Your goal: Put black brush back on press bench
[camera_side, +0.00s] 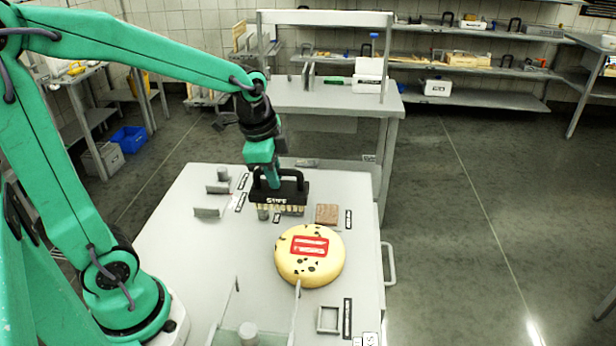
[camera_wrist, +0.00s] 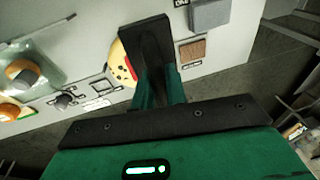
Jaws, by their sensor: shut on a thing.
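The black brush (camera_side: 290,191), with a looped handle, white lettering and pale bristles, is upright in the side view. My gripper (camera_side: 271,182) is shut on its handle from above. I cannot tell whether the bristles touch the light grey bench (camera_side: 160,243) below or hang just over it. The wrist view shows a dark part between my green fingers (camera_wrist: 160,95), and most of the brush is hidden there. A yellow cheese wheel (camera_side: 290,268) with dark spots and a red mark lies on the bench, in front of the brush; it also shows in the wrist view (camera_wrist: 117,60).
A brown block (camera_side: 326,213) sits right of the brush. Small grey holders (camera_side: 212,188) and black labels stand at the back left. A square grey frame (camera_side: 328,319) and clear-walled tray (camera_side: 265,335) are at the front. A second bench (camera_side: 330,100) stands behind.

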